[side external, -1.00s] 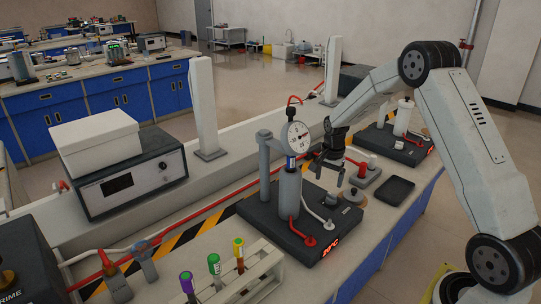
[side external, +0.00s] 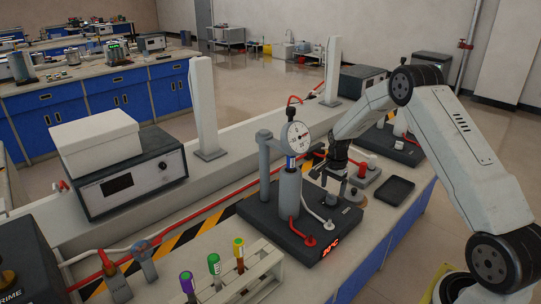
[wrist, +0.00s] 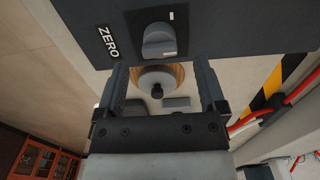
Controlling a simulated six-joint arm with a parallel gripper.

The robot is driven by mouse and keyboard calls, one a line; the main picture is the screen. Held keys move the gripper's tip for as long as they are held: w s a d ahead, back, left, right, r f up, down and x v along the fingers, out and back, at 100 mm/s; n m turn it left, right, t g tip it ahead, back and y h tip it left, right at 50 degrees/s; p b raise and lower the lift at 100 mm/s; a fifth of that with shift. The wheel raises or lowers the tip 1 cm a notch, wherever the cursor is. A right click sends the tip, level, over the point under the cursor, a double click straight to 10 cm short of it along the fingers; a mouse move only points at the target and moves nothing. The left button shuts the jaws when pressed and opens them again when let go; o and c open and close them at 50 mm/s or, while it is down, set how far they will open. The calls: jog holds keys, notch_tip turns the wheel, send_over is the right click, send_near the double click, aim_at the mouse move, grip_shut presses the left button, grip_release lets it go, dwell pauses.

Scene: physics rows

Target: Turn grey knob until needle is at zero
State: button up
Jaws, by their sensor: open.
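The grey knob (wrist: 160,40) sits on the black base (wrist: 205,24) beside the ZERO label in the wrist view, with a white mark on it. My gripper (side external: 336,181) is open just above the knob area. In the wrist view my gripper's fingers (wrist: 161,68) are apart, with the knob just beyond their tips and nothing gripped.
A round grey piece with a black stub (wrist: 157,84) shows between the fingers in the wrist view. A dark tray (side external: 394,190) lies right of the base. A red hose (side external: 222,205) runs behind it. A test-tube rack (side external: 240,275) stands at the front left.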

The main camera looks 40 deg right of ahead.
aim_at(332, 195)
jog(key=shift+f, duration=2)
grip_shut()
jog(key=shift+n, duration=0.3)
jog(key=n, duration=0.4)
jog(key=shift+n, duration=2.6)
